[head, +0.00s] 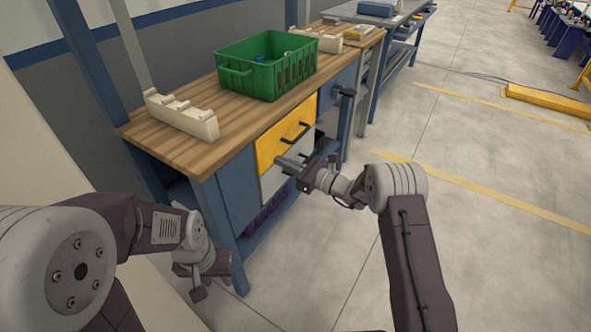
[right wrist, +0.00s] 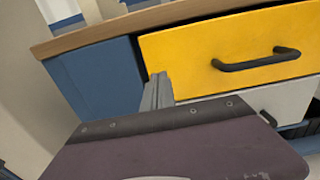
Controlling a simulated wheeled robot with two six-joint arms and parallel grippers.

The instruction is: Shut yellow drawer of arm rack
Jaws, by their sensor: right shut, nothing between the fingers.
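The yellow drawer (head: 297,120) is the upper drawer under the wooden workbench top, with a black bar handle. It also shows large in the right wrist view (right wrist: 185,62); I cannot tell whether its front stands out from the frame. My right gripper (head: 284,162) is shut and empty, in front of the drawer's lower part. In the right wrist view its fingers (right wrist: 157,90) overlap the drawer's lower left corner; contact cannot be told. My left gripper (head: 197,282) hangs low left of the bench, its jaw state unclear.
A grey drawer (right wrist: 292,103) lies directly below the yellow one. On the wooden bench top (head: 185,150) stand a green crate (head: 245,75) and a cream rack (head: 180,115). A blue bench leg (head: 228,235) is near my left gripper.

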